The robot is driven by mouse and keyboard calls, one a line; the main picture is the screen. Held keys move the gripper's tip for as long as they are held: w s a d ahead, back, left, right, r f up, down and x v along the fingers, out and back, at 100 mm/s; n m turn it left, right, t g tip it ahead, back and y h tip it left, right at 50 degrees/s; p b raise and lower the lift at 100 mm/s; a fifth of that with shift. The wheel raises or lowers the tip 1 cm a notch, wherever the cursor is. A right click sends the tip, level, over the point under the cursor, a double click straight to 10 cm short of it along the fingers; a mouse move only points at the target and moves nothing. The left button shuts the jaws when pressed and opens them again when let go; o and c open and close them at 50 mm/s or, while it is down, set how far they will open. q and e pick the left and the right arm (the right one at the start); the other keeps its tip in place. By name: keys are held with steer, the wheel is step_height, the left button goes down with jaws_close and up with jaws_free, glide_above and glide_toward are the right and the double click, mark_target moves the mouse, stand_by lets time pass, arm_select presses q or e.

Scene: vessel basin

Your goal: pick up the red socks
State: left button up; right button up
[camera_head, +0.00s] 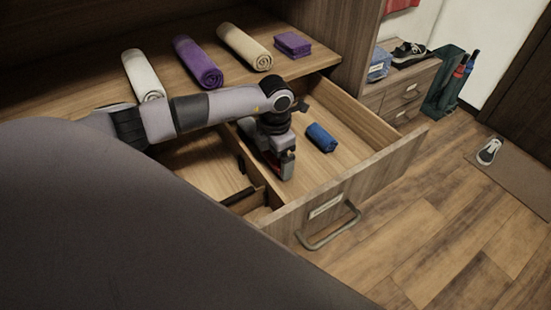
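My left gripper (282,168) reaches down into the open drawer (385,165), in the part left of a rolled blue sock bundle (321,137). A small patch of red shows at the gripper's fingers. I cannot tell whether it is the red socks or part of the gripper. No red socks show clearly elsewhere in the drawer. The gripper and arm hide part of the drawer floor, and whether the fingers are open or shut cannot be made out. My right gripper is not in view.
Rolled towels, white (143,75), purple (197,62) and beige (244,46), lie on the shelf with a folded purple cloth (292,44). Low dividers stand in the drawer. A shoe cabinet (400,92) stands beyond.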

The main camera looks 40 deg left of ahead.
arm_select(q)
steer(key=shift+c, duration=1.1)
